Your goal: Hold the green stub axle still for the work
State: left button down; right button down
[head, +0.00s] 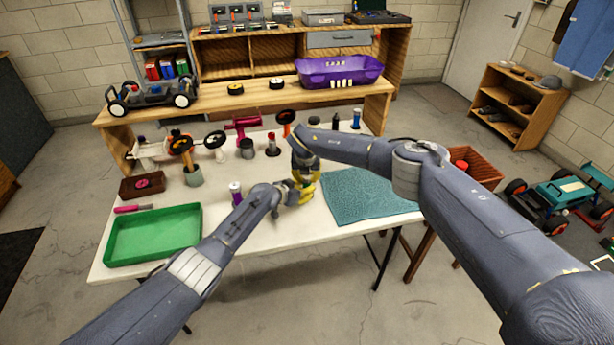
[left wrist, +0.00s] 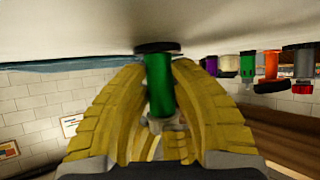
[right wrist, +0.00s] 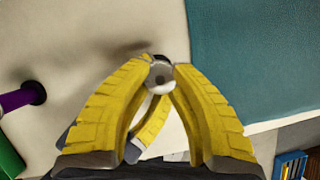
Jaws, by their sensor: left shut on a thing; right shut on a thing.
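The green stub axle (left wrist: 159,85) stands between the yellow fingers of my left gripper (left wrist: 159,90), which is shut on it. Its black round base (left wrist: 158,47) meets the white table. My right gripper (right wrist: 160,75) is shut on a small grey round piece (right wrist: 160,76) at the axle's end. I cannot tell whether that piece is part of the axle or separate. In the head view my left gripper (head: 298,192) and right gripper (head: 306,172) meet near the table's front middle, hiding the axle.
A green tray (head: 153,235) lies at the table's left and a teal mat (head: 370,196) to the right of the grippers. A purple post (head: 236,192) stands close to the left arm. Wheels on stands and coloured parts fill the back. A purple bin (head: 340,72) sits on the raised shelf.

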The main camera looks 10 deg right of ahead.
pick_arm(q)
jog(key=shift+a, duration=0.1)
pick_arm(e)
jog(key=shift+s+f, duration=0.1)
jog(key=shift+f, duration=0.05)
jog(key=c, duration=1)
grip_release()
jog(key=d+v, duration=0.1)
jog(key=v, duration=1.1)
jog(key=shift+a, duration=0.45)
pick_arm(q)
jog(key=c, duration=1.1)
grip_release()
